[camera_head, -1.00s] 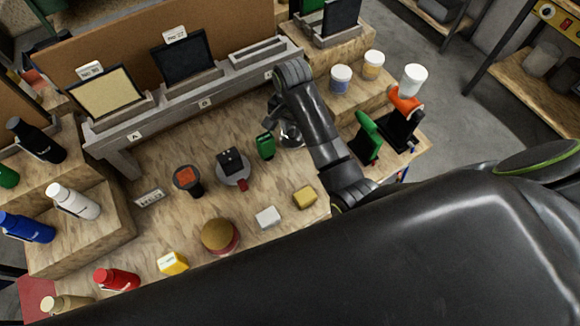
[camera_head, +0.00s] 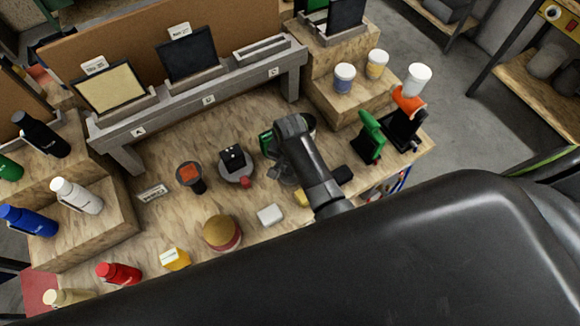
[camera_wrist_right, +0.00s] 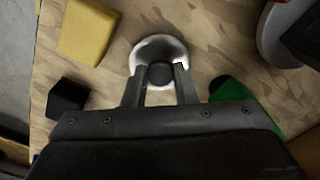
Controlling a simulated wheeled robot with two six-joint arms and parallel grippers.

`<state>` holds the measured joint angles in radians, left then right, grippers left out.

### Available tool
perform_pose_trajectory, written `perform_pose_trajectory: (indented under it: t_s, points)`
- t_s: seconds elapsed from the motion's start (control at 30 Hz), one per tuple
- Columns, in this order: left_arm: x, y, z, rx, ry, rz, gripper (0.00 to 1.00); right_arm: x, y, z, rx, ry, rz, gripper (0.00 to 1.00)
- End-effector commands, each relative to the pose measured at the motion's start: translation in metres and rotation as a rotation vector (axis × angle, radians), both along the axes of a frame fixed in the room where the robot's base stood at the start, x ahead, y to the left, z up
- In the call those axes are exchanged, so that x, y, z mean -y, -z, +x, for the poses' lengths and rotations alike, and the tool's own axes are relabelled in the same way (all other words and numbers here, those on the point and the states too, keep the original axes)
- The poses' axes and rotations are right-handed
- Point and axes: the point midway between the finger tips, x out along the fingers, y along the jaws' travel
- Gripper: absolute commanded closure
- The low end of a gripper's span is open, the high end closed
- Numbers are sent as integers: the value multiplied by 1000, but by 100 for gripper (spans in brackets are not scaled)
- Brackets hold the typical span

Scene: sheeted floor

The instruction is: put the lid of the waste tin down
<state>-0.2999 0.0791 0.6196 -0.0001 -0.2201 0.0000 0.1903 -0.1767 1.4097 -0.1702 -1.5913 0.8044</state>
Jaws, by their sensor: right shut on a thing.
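My right gripper (camera_wrist_right: 160,72) is shut on the dark round knob of the waste tin's lid (camera_wrist_right: 152,48), a pale shiny disc in the right wrist view. In the head view the lid (camera_head: 284,176) shows partly below my right gripper (camera_head: 286,164); my wrist hides much of it. It is over the bench top, between the green item (camera_head: 266,142) and the black block (camera_head: 343,174). I cannot tell whether it touches the wood. A dark round opening behind my wrist looks like the waste tin (camera_head: 309,121), mostly hidden. My left gripper is not in view.
The yellow block (camera_wrist_right: 88,32) and black block lie close to the lid. A white block (camera_head: 270,215) and a grey round stand (camera_head: 236,172) are to the left. Green and orange-black holders (camera_head: 369,140) stand to the right. Bare wood lies between these things.

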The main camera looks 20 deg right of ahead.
Motion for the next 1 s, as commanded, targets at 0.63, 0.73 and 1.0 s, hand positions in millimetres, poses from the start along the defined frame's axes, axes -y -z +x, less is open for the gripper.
perform_pose_trajectory:
  t_s: [0.63,0.73,1.0]
  points:
    - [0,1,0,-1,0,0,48,0,8,0,1,1,0,53]
    - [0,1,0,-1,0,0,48,0,8,0,1,1,-1,53]
    - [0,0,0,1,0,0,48,-1,-2,6,4,-1,-1,53]
